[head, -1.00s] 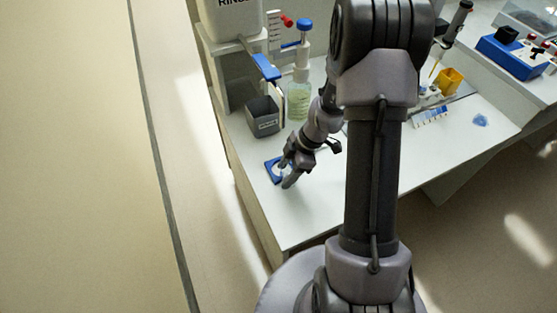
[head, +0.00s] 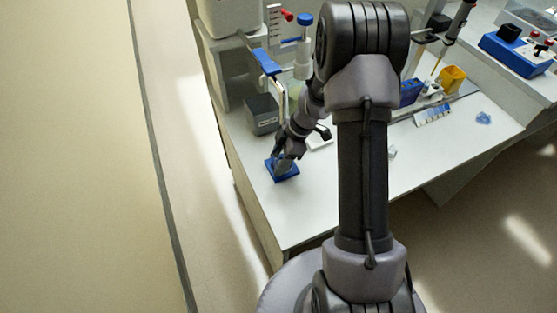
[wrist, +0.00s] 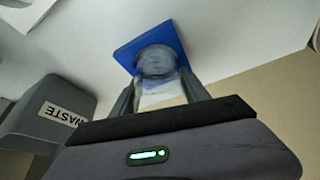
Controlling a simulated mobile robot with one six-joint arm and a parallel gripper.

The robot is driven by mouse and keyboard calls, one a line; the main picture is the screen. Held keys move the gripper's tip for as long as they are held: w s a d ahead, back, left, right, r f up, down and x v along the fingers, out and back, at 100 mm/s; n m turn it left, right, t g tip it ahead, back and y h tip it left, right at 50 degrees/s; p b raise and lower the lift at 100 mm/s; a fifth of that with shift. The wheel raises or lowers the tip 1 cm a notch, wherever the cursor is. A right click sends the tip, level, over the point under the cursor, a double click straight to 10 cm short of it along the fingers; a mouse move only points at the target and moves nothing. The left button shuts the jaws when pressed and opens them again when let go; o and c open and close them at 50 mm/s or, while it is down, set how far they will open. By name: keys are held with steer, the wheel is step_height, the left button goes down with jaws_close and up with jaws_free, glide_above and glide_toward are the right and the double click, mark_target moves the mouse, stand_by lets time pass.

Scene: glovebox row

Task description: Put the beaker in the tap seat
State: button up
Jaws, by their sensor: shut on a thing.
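The beaker (wrist: 155,62) shows in the wrist view as a clear, blurred cylinder between my two fingers. My gripper (wrist: 158,88) is shut on it. A blue square base (wrist: 148,46) lies on the bench around the beaker's far end; I cannot tell whether the beaker still rests in it or is just above. In the head view my gripper (head: 284,160) is low over the blue base (head: 287,177), and the beaker is mostly hidden there. A red tap (head: 287,16) is at the top of the head view. I cannot make out a seat below it.
A grey waste bin (head: 262,114) stands just behind my gripper, also in the wrist view (wrist: 45,118). A blue-capped bottle (head: 304,45) is behind my arm. A yellow holder (head: 452,78) is to the right. The bench front is clear.

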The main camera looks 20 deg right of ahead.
steer(key=shift+s+f+b, duration=0.2)
steer(key=shift+f+b, duration=0.2)
steer(key=shift+b, duration=0.1)
steer(key=o, duration=1.6)
steer(key=shift+s, duration=0.1)
steer(key=shift+r+p, duration=0.25)
steer(key=shift+p, duration=0.25)
steer(key=shift+r+p, duration=0.75)
steer(key=shift+p, duration=0.35)
steer(key=shift+d+r, duration=0.25)
steer(key=shift+d, duration=0.75)
steer(key=s+d, duration=0.1)
steer(key=d, duration=0.2)
steer(key=d+p, duration=0.1)
steer(key=d, duration=0.2)
steer(key=s+d+p, duration=0.1)
steer(key=d, duration=0.3)
steer(key=shift+s, duration=0.35)
